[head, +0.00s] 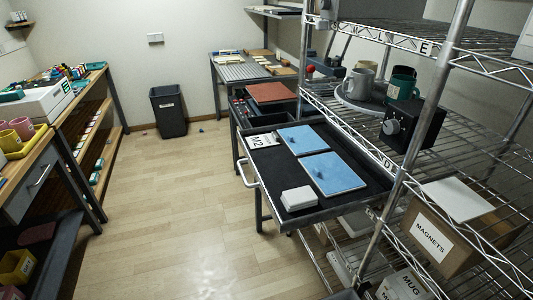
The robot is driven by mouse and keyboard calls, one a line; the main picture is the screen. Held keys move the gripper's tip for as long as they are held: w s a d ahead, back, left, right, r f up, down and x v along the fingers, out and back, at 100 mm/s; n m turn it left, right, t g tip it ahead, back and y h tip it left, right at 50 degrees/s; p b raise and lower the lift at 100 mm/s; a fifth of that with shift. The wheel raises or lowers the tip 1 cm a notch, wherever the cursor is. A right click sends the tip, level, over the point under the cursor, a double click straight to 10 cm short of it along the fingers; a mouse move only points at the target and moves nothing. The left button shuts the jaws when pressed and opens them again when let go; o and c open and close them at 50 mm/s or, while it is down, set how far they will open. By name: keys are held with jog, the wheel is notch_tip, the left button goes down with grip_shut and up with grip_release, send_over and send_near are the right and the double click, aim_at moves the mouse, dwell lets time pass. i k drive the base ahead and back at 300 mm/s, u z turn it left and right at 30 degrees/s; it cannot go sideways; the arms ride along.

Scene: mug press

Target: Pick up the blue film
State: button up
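Two flat light-blue sheets lie on the dark tray top (264,178) of a cart in the head view. The farther blue sheet (302,142) is the smaller in the picture, and the nearer blue sheet (342,177) lies just in front of it. Each has a small raised blue knob on it. I cannot tell whether either one is the blue film or a board of another kind. My gripper is not in view.
A white block (298,199) and an "M2" card (263,141) share the tray. A wire shelf (470,160) with mugs and a dark press (408,125) stands close on the right. A bin (169,112) stands at the back. The wooden floor (180,205) left of the cart is clear.

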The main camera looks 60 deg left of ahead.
aim_at(331, 174)
jog(key=u, duration=1.6)
